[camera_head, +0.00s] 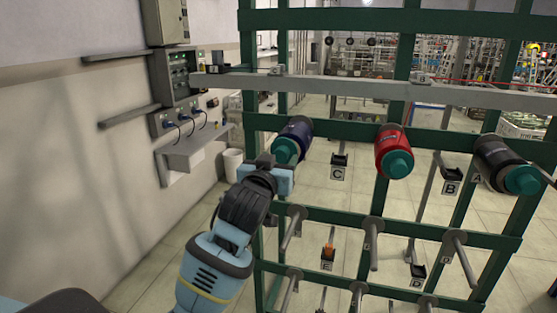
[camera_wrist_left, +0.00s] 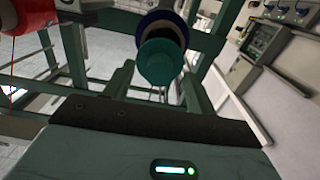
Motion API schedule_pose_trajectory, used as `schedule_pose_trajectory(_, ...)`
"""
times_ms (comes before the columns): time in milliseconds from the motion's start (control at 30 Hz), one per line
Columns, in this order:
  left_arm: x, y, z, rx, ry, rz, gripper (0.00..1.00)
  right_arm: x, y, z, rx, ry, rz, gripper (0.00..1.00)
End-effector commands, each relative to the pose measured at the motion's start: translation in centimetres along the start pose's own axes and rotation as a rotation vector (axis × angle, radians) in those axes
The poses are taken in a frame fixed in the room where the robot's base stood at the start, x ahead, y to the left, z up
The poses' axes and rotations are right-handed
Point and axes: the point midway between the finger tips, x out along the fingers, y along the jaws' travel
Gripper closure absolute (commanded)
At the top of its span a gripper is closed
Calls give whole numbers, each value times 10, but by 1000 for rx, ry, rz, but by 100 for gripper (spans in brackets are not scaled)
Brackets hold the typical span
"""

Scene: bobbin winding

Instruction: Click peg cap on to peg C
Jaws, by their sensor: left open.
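A dark blue bobbin (camera_head: 297,128) sits on a peg at the upper left of the green rack. A teal cap (camera_head: 286,148) is at its near end; whether it is clicked on I cannot tell. Label C (camera_head: 338,174) hangs just right of this bobbin, under a small dark bracket. My left gripper (camera_head: 270,172) is open just below and in front of the cap. In the left wrist view, the teal cap (camera_wrist_left: 165,62) covers much of the blue bobbin (camera_wrist_left: 168,24), beyond the gripper's dark edge; no grip on it shows. My right gripper is in neither view.
A red bobbin (camera_head: 393,143) and a black bobbin (camera_head: 497,163), both with teal caps, sit to the right on the rack. Bare pegs (camera_head: 374,245) stick out below. A grey rail (camera_head: 340,88) crosses above. A wall control box (camera_head: 175,75) is at left.

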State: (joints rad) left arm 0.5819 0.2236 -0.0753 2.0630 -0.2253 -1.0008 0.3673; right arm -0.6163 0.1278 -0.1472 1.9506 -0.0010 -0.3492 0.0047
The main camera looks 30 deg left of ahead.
Motion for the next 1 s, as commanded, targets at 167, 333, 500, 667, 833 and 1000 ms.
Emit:
schedule_pose_trajectory(167,-25,0,1,-2,-1,1,44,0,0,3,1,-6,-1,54)
schedule_pose_trajectory(333,-50,0,1,-1,0,0,44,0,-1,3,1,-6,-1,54)
schedule_pose_trajectory(500,-65,0,0,-1,0,0,44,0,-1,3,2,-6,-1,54)
schedule_pose_trajectory(667,-69,0,0,-1,0,0,44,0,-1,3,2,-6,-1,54)
schedule_pose_trajectory(833,-69,0,0,-1,0,0,44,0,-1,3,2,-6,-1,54)
schedule_pose_trajectory(1000,-69,0,0,0,0,0,44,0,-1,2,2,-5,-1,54)
